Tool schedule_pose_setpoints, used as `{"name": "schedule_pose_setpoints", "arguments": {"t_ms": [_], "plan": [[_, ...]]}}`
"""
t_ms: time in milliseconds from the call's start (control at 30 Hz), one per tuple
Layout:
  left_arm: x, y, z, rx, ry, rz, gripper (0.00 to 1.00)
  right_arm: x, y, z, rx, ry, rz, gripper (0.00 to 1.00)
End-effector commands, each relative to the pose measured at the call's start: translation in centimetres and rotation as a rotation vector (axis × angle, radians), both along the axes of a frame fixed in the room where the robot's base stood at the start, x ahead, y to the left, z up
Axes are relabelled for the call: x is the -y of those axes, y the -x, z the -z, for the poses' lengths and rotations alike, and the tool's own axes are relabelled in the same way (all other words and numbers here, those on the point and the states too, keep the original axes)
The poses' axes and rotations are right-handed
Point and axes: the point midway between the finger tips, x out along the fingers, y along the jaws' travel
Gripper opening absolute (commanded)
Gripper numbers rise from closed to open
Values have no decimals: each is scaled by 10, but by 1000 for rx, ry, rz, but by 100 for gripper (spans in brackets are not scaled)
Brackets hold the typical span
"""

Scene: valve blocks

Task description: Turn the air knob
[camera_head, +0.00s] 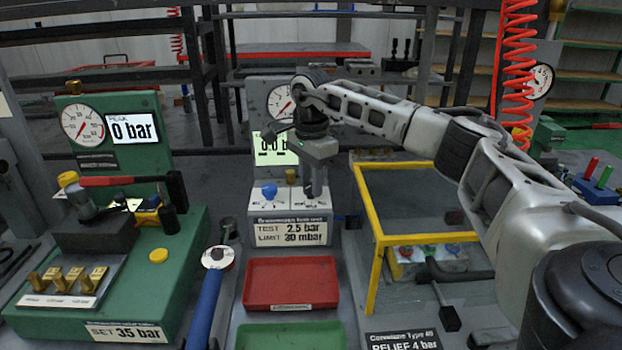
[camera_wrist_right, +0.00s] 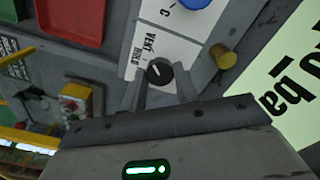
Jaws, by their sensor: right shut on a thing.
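A grey valve block (camera_head: 254,212) stands at the centre of the head view, with a label reading TEST 2.5 bar, LIMIT 30 mbar. A blue knob (camera_head: 269,192) sits on its left top panel and shows at the top edge of the right wrist view (camera_wrist_right: 193,3). A black knob (camera_wrist_right: 159,71) with a pale pointer line sits beside the words VENT and HOLD. My right gripper (camera_head: 316,192) points down at the block and is shut on the black knob, which shows between its fingertips in the wrist view. In the head view the gripper hides this knob. My left gripper is out of view.
A brass knob (camera_head: 291,176) sits behind the blue one. A lit display and a gauge (camera_head: 279,101) stand behind the block. A red tray (camera_head: 290,282) lies in front. A green valve bench (camera_head: 188,262) is at left, a yellow frame (camera_head: 371,215) at right.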

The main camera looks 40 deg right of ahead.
Motion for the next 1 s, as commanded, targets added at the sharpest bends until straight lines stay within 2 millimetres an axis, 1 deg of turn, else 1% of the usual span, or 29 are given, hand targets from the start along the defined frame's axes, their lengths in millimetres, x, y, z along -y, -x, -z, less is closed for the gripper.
{"name": "schedule_pose_setpoints", "arguments": {"t_ms": [167, 367, 533, 1000], "plan": [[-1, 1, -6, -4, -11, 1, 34, 0, 0, -2, -2, 0, -69, 7], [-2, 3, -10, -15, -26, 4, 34, 0, 0, -3, -3, 0, -215, 7], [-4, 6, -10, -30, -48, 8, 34, 0, 0, -3, -3, -2, -374, 7], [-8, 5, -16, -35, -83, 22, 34, 0, -1, -2, 0, -2, -820, 7]]}}
